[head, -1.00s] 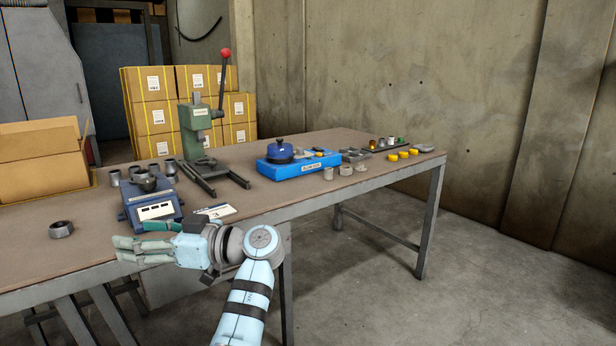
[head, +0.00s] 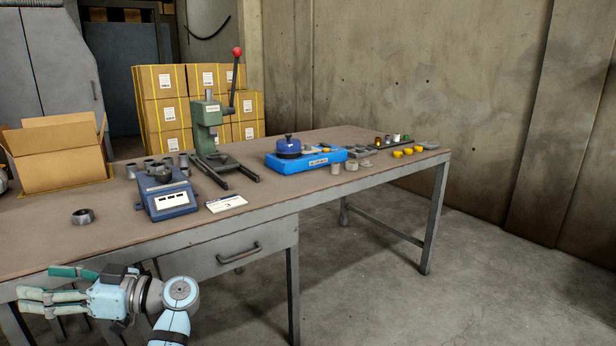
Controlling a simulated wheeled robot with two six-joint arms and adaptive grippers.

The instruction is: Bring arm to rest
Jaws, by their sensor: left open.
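My left arm comes in from the bottom of the head view, light blue with black bands. Its gripper (head: 48,288) points left, low in front of the workbench (head: 110,238) and its front edge. The fingers are apart and nothing shows between them. The gripper is clear of the things on the bench top. My right gripper does not show.
On the bench stand a blue scale (head: 167,197), a green press (head: 207,135), a blue tray unit (head: 305,160), a metal ring (head: 83,216), a card (head: 226,203) and an open carton (head: 55,155). A drawer (head: 235,255) sits under the top. Floor at right is clear.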

